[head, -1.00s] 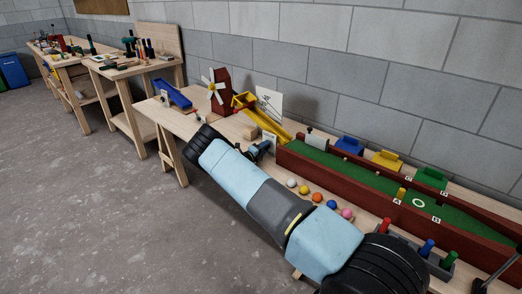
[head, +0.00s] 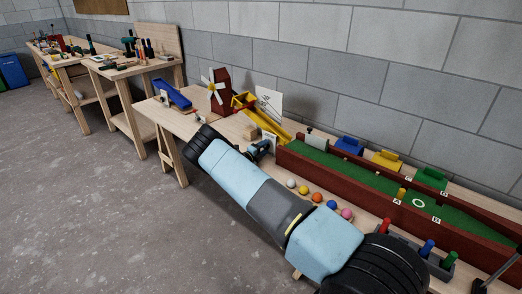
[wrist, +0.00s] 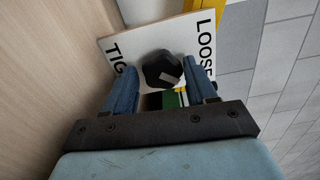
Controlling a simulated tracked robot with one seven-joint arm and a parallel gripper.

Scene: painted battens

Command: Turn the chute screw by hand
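The chute screw has a black knob (wrist: 162,70) in front of a white plate (wrist: 118,45) lettered "TIG…" and "LOOSE", partly covered by my fingers. In the wrist view, my gripper (wrist: 160,72) has its two blue fingers on either side of the knob. A gap shows on the left of the knob; the right finger is very close to it, and I cannot tell whether it touches. The yellow chute (head: 268,120) slopes down towards the green lane in the head view. There, my gripper (head: 260,149) is beside the white plate (head: 270,139), and the knob cannot be made out.
A green lane (head: 345,174) with dark red walls runs along the bench to the right. Several coloured balls, including an orange one (head: 317,197), lie in front of it. A red windmill (head: 222,91) and a blue ramp (head: 173,96) stand farther left.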

